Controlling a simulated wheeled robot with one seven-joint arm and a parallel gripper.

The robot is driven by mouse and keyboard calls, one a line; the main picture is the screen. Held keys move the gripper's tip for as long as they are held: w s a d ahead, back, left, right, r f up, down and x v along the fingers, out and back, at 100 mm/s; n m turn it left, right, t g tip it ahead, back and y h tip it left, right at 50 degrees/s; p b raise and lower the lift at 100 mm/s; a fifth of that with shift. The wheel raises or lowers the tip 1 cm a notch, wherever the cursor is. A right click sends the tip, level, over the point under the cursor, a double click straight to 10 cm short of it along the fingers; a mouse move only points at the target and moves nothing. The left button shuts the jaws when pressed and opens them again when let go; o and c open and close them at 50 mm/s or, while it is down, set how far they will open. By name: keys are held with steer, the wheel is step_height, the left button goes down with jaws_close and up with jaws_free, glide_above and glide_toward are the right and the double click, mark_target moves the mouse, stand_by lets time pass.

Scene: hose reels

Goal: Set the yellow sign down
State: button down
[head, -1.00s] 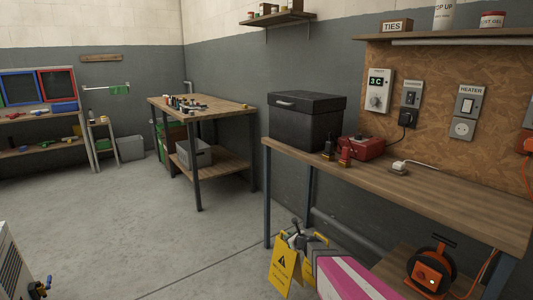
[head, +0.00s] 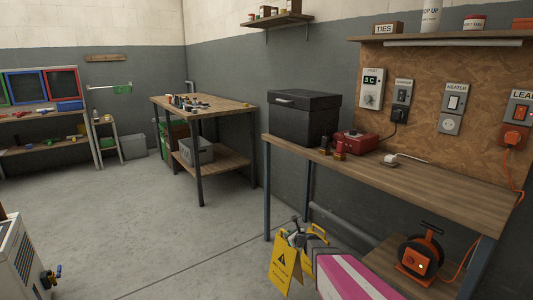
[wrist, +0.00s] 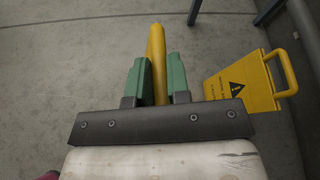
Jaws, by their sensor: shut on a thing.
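The yellow sign (head: 286,266), with a black warning triangle, hangs or stands upright below my gripper (head: 297,240), left of the workbench front. My gripper (wrist: 155,82) is shut, its green fingers on either side of a yellow bar (wrist: 157,62). A yellow panel with a triangle and a loop handle (wrist: 240,88) shows to the right in the wrist view, apart from the fingers. I cannot tell how this panel joins the held bar. Whether the sign's feet touch the floor is hidden.
A wooden workbench (head: 430,183) runs along the right, with an orange cable reel (head: 421,254) on its lower shelf. A second bench (head: 220,105) stands further back. A white unit with a blue-handled valve (head: 20,262) is at lower left. Grey floor (head: 150,225) between is clear.

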steer(key=shift+w+a+r, duration=0.1)
steer(key=shift+w+r, duration=0.1)
steer(key=shift+r, duration=0.45)
steer(key=shift+w+r, duration=0.2)
steer(key=shift+r, duration=0.45)
steer(key=d+r+m+h, duration=0.2)
steer(key=r, duration=1.5)
steer(key=d+r+m+t+h, duration=0.1)
steer(key=d+r+m+h, duration=0.1)
steer(key=r, duration=1.6)
steer(key=d+r+m+t+h, duration=0.1)
steer(key=d+r+m+h, duration=0.1)
steer(key=r, duration=1.5)
steer(key=shift+w+d+r+h, duration=0.2)
steer(key=shift+w+d+h, duration=0.25)
steer(key=shift+d, duration=0.4)
steer(key=shift+f, duration=0.15)
